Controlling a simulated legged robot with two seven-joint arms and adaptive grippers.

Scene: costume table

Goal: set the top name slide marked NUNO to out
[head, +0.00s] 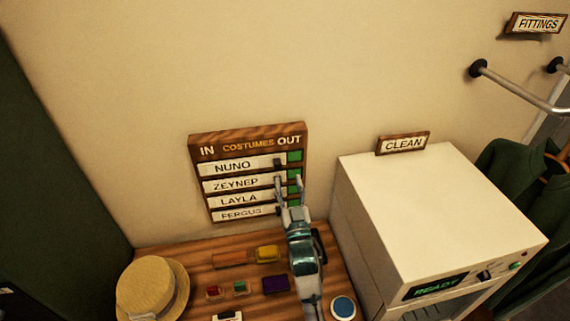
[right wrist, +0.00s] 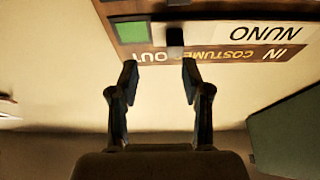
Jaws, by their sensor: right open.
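The wooden name board (head: 199,191) hangs on the wall, with IN at its left and OUT at its right. The white NUNO slide (head: 231,166) is in the top row at the IN side, with a green patch (head: 294,156) showing to its right under OUT. In the upside-down right wrist view the NUNO slide (right wrist: 262,33) shows its black knob (right wrist: 175,37). My right gripper (head: 289,180) is open and empty in front of the board. In the wrist view its fingertips (right wrist: 159,72) point at the knob; I cannot tell whether they touch it. My left gripper is not in view.
ZEYNEP, LAYLA and FERGUS slides sit in the rows below. A wooden table (head: 200,262) beneath holds a straw hat (head: 152,288) and several small coloured items. A white machine (head: 420,190) with a CLEAN sign (head: 403,143) stands at the right.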

